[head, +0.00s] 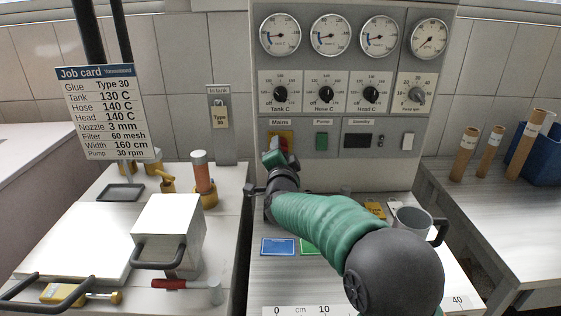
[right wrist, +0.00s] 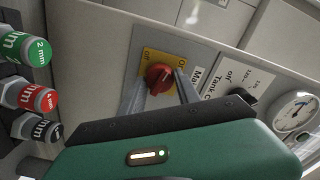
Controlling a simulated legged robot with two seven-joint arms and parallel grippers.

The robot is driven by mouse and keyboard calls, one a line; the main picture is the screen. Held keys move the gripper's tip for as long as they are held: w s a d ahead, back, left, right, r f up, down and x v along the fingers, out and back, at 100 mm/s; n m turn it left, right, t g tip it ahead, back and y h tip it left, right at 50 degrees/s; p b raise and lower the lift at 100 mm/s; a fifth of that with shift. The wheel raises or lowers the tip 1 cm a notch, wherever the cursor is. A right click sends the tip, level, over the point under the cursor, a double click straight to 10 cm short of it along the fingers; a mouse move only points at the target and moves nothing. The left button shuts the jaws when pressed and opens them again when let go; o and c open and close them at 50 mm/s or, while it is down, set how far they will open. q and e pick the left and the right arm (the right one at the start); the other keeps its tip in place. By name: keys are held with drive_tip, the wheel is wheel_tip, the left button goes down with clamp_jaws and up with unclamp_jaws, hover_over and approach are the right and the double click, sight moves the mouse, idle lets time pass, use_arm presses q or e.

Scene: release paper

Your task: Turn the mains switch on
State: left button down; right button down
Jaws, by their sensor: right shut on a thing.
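The mains switch is a red knob (right wrist: 160,78) on a yellow plate in the right wrist view. The words by it are small, and I cannot tell which one the knob points to. My right gripper (right wrist: 160,88) has one finger on each side of the knob and is shut on it. In the head view my right gripper (head: 277,160) is at the yellow mains plate (head: 286,136), under the "Mains" label, and hides most of the knob. My left gripper is not in view.
The grey panel (head: 335,60) carries gauges, dials and a green pump switch (head: 322,142) to the right. A job card (head: 105,110) stands at the left. A grey mug (head: 412,222) is on the bench near my right forearm. Coloured nozzles (right wrist: 38,97) show in the wrist view.

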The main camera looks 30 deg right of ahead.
drive_tip(key=shift+f+m+b, duration=0.2)
drive_tip(key=shift+m+b, duration=2.4)
drive_tip(key=shift+m, duration=0.4)
drive_tip(key=c, duration=1.3)
unclamp_jaws()
drive_tip(key=o, duration=0.4)
drive_tip(key=shift+w, duration=0.15)
drive_tip(key=shift+r, duration=0.1)
